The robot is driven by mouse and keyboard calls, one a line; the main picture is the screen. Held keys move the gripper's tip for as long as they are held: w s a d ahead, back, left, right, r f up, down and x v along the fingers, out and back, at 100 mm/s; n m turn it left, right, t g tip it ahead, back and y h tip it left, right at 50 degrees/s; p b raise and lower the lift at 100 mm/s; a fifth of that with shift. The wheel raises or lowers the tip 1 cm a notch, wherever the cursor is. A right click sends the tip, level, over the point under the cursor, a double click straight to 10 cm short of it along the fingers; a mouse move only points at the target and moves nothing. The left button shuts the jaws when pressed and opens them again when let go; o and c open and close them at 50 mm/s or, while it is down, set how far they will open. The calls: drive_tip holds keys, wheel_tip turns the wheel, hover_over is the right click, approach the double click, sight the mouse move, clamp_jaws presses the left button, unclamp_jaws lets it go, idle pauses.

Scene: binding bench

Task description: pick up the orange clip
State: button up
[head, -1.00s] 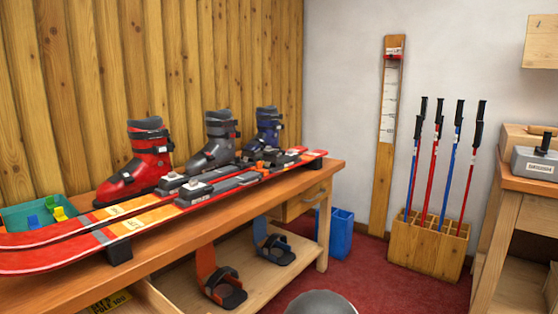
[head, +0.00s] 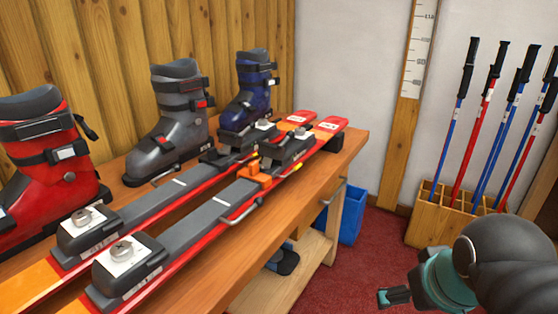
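A small orange clip (head: 254,175) sits at the near ski's heel binding, beside the grey binding block, toward the far end of the bench. Its lower side is hard to make out. My gripper (head: 394,298) is at the lower right, in front of the bench's edge and over the red floor. It is well apart from the clip. Its dark fingers show small and side-on, so I cannot tell their opening.
A pair of red and orange skis (head: 170,248) lies along the wooden bench (head: 262,247). A red boot (head: 50,170), a grey boot (head: 172,120) and a blue boot (head: 255,90) stand behind. A blue bin (head: 353,217) and a pole rack (head: 445,218) are beyond.

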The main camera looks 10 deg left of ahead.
drive_tip(key=w+a+r+n+g, duration=0.1)
drive_tip(key=w+a+r+n, duration=0.4)
drive_tip(key=w+r+n, duration=0.4)
wheel_tip(320, 180, up, 13)
drive_tip(key=n+g+h+p, duration=0.1)
drive_tip(key=n+g+p, duration=0.2)
drive_tip(key=n, duration=1.7)
hover_over(253, 162)
drive_tip(key=s+a, duration=0.1)
drive_tip(key=s, duration=0.1)
drive_tip(key=f+b, duration=0.1)
drive_tip(key=f, duration=0.3)
drive_tip(key=w+f+b, duration=0.1)
drive_tip(key=f+b, duration=0.1)
drive_tip(key=f, duration=0.2)
drive_tip(key=w+d+f+b, duration=0.1)
drive_tip(key=f, duration=0.4)
drive_tip(key=c, duration=1.1)
